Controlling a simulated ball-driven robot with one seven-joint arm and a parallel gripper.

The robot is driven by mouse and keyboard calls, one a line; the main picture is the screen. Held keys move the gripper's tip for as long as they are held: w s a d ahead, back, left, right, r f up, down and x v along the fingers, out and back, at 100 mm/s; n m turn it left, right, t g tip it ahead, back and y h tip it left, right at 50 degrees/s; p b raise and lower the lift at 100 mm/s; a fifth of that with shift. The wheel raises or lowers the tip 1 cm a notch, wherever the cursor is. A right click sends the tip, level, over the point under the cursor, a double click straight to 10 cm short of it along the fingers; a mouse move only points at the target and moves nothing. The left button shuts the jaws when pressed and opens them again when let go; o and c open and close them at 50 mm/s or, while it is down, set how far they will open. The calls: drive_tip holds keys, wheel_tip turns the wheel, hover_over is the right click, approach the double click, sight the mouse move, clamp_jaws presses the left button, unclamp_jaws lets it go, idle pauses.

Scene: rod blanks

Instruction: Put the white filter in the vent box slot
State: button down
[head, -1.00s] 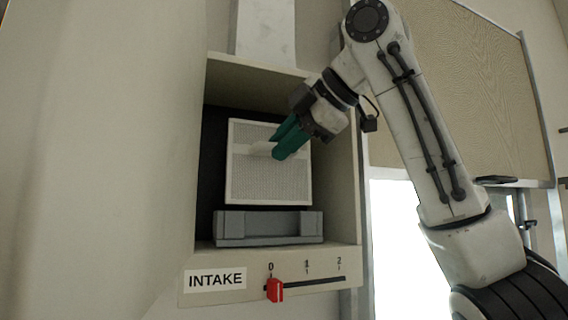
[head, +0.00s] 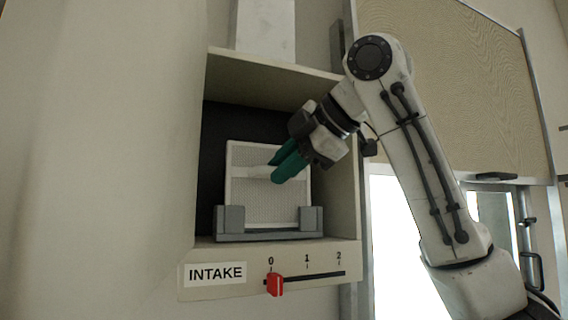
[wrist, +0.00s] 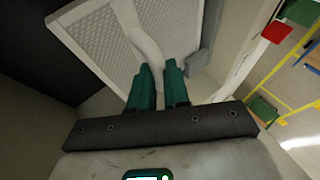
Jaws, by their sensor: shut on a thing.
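The white filter (head: 250,199) is a framed mesh panel with a white handle across it. It stands nearly upright inside the vent box (head: 216,258). Its lower edge is down behind the front lip of the grey slot holder (head: 230,224), between the two end posts. My gripper (head: 273,173), with green fingers, is shut on the filter's handle from the right. In the wrist view the filter (wrist: 95,40) fills the upper left, and the handle meets the fingertips (wrist: 158,68). Whether the filter's bottom is fully seated is hidden by the lip.
A red slider (head: 274,285) sits at 0 on the box's front panel, beside the INTAKE label (head: 215,274). The box's right wall (head: 345,190) is close to my gripper. A tan board (head: 450,90) and a bright opening (head: 395,240) lie to the right.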

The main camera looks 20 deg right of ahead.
drive_tip(key=c, duration=1.1)
unclamp_jaws()
drive_tip(key=shift+r+p, duration=0.4)
drive_tip(key=shift+r, duration=0.15)
drive_tip(key=b+v, duration=0.3)
drive_tip(key=v, duration=0.9)
drive_tip(key=shift+b, duration=0.3)
